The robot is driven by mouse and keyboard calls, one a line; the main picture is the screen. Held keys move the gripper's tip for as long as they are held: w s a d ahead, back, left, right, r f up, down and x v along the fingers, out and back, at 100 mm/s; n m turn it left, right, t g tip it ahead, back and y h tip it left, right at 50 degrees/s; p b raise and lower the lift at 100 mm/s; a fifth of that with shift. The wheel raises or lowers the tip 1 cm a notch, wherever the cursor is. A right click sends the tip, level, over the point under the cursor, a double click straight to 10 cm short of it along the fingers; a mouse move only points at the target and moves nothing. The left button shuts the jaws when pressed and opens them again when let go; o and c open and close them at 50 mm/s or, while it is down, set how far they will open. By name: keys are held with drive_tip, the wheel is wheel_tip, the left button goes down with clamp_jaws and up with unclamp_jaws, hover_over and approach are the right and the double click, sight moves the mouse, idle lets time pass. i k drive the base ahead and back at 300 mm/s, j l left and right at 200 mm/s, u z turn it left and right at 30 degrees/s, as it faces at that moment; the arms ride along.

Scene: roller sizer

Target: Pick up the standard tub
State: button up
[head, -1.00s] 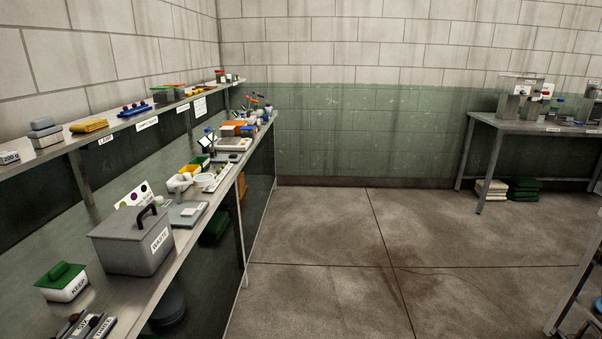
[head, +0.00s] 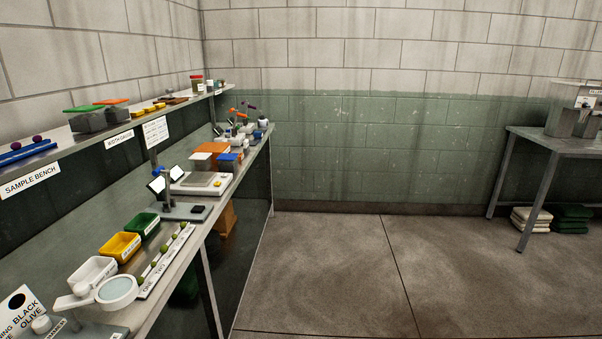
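Three small open tubs stand in a row on the bench at the left: a white tub (head: 92,275), a yellow tub (head: 120,247) and a green tub (head: 141,225). The yellow tub has a label on its front, too small to read. I cannot tell which of them, if any, is the standard tub. My gripper is not in view.
The steel bench (head: 190,262) runs along the left wall under a shelf (head: 75,146). A scale (head: 202,183) stands farther back. The floor (head: 330,265) is clear.

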sight(257, 133)
drive_tip(key=i, duration=1.9)
drive_tip(key=i+u, duration=0.1)
drive_tip(key=i, duration=0.5)
drive_tip(key=i+l+u, duration=0.1)
drive_tip(key=i, duration=0.5)
drive_tip(key=i+l+u, duration=0.1)
drive_tip(key=i, duration=0.5)
drive_tip(key=i+l+u, duration=0.2)
drive_tip(key=i+u, duration=0.3)
drive_tip(key=i+l+u, duration=0.3)
drive_tip(key=u, duration=0.15)
drive_tip(key=i+l+u, duration=0.35)
drive_tip(key=l+u, duration=0.15)
drive_tip(key=i+l+u, duration=0.2)
drive_tip(key=l+u, duration=0.25)
drive_tip(key=l, duration=0.15)
